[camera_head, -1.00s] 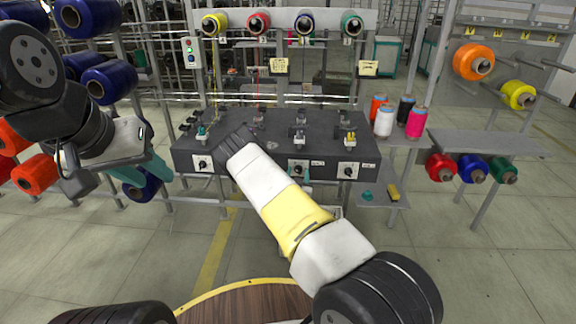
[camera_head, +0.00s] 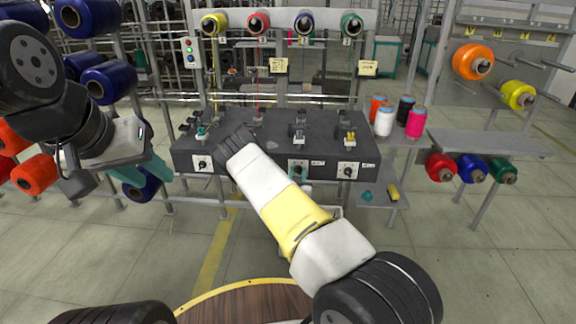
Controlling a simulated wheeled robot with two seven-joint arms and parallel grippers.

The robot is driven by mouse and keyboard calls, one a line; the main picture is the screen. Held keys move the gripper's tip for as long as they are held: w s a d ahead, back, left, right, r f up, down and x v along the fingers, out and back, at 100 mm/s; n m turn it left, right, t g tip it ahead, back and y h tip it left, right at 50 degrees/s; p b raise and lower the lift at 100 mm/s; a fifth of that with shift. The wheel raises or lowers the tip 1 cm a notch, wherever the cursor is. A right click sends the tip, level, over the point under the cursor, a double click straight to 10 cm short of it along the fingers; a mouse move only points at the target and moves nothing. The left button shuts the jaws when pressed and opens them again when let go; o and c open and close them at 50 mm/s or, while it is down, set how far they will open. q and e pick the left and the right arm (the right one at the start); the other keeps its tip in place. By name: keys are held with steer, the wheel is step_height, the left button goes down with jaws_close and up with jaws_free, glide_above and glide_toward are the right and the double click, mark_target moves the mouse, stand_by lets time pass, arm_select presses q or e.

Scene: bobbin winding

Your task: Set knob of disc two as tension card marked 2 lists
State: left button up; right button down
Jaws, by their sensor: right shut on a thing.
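The dark bench (camera_head: 330,125) carries a row of white dial plates with black knobs on its front. The leftmost knob (camera_head: 202,163) and the rightmost knob (camera_head: 348,171) show clearly. My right forearm hides the second plate from the left. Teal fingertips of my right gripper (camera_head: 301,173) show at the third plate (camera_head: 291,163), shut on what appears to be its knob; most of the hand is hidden. Yellow tension cards (camera_head: 279,65) (camera_head: 368,68) hang behind the bench; their writing is too small to read. My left gripper (camera_head: 152,181) is open and empty, left of the bench.
Yellow, red, blue and green spools (camera_head: 352,24) sit on the top rail. Several cones (camera_head: 384,121) stand on the right side shelf, with a teal piece (camera_head: 367,196) and yellow block (camera_head: 393,192) lower down. Spool racks flank both sides. The floor in front is clear.

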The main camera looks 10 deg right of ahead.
steer(key=n, duration=1)
steer(key=shift+n, duration=0.4)
stand_by(0.4)
steer(key=c, duration=1.1)
jaws_free()
steer(key=shift+o, duration=0.2)
steer(key=shift+s, duration=0.1)
steer(key=v, duration=0.7)
steer(key=shift+s, duration=0.35)
steer(key=shift+a, duration=0.1)
